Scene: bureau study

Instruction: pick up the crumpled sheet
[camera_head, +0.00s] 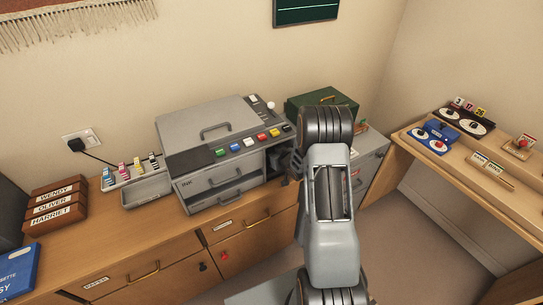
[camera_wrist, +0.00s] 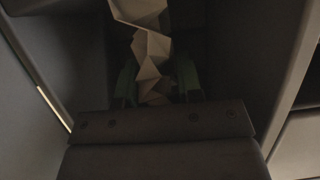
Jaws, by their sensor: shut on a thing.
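The crumpled sheet (camera_wrist: 150,48) is a pale, creased, folded strip of paper in the wrist view, running from the top edge down between my fingers. My gripper (camera_wrist: 156,82) is shut on its lower end, with a dark green finger on each side. Dark walls surround the sheet in a dim, narrow space. In the head view my gripper (camera_head: 290,164) is partly hidden by my arm, at the right side of the grey machine (camera_head: 206,142). The sheet does not show there.
The machine has coloured buttons, a lid handle and drawers, and stands on a wooden cabinet (camera_head: 150,238). A green box (camera_head: 313,98) stands behind my arm.

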